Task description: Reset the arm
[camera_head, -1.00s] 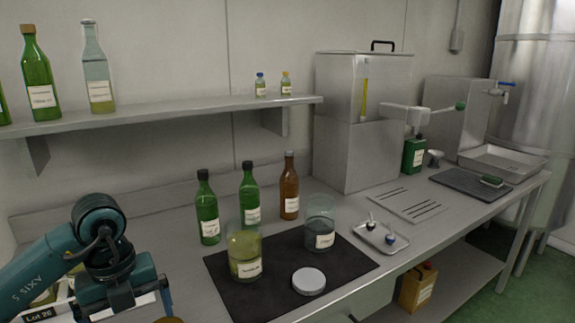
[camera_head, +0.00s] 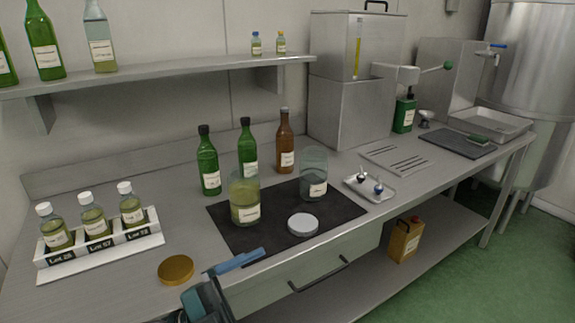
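My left arm comes in at the bottom edge, and its gripper (camera_head: 237,262) is low in front of the counter's front edge, left of the drawer handle. Only a blue finger-like part and teal housing show, and the opening between the fingers cannot be made out. I see nothing held in it. My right gripper is out of view.
A gold lid (camera_head: 176,269) lies on the counter near the gripper. A white rack (camera_head: 100,257) with 3 sample bottles stands at left. A black mat (camera_head: 265,232) bears a jar of yellow-green liquid (camera_head: 244,212), an empty-looking jar (camera_head: 313,185) and a grey lid (camera_head: 303,224). Bottles stand behind.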

